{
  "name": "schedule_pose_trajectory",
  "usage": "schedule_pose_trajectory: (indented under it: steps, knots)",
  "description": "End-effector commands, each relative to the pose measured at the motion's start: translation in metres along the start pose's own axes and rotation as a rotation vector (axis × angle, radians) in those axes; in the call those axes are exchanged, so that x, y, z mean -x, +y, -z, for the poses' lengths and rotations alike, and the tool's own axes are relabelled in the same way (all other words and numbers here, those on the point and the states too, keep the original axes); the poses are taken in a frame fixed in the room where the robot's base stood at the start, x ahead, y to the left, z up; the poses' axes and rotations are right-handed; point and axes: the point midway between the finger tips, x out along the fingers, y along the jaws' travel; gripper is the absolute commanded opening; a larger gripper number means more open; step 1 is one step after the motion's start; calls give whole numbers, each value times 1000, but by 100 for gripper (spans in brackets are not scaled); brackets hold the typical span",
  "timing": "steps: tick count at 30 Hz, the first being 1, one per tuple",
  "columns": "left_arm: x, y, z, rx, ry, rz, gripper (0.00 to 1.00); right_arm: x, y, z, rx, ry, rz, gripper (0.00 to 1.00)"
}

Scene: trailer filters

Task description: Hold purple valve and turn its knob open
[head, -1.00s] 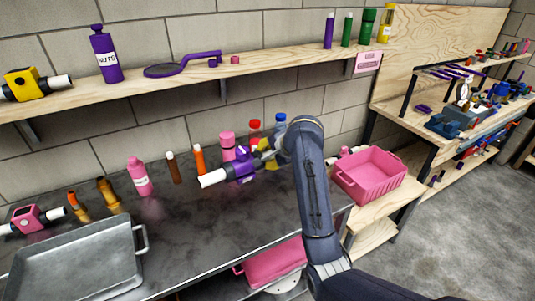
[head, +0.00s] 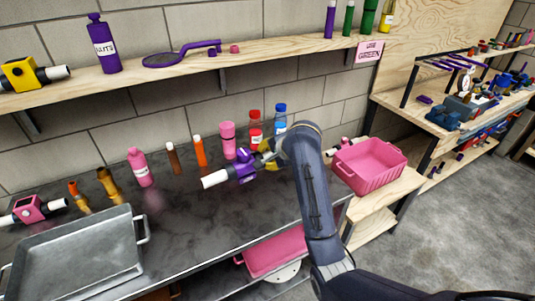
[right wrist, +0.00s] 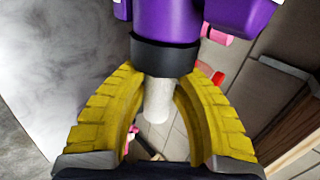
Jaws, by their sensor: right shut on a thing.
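The purple valve (head: 246,168) has a white pipe end (head: 215,179) pointing left in the head view, over the dark counter. My right gripper (head: 268,156) is shut on the valve at its right end. In the right wrist view, the yellow fingers (right wrist: 166,78) close around the black collar and white pipe end, with the purple valve body (right wrist: 172,22) beyond the fingertips. The knob is not clearly told apart in these views. My left gripper is not in view.
Several bottles stand along the wall, including a pink one (head: 228,140) and a red one (head: 255,128) behind the valve. A grey metal tray (head: 141,225) is at left. A pink bin (head: 370,178) sits right of my arm. A wooden shelf (head: 285,48) runs above.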

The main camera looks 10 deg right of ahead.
Motion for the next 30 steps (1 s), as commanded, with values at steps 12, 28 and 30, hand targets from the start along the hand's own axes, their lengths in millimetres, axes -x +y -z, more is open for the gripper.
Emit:
schedule_pose_trajectory:
  steps: [12, 28, 30]
  knots:
    - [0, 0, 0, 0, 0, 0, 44, -12, 12, 0, 0, -1, 1, 0]
    - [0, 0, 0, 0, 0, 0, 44, -28, 28, 0, -2, -1, 1, 0]
    - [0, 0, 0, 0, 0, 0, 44, -30, 30, 0, -1, -1, 0, 0]
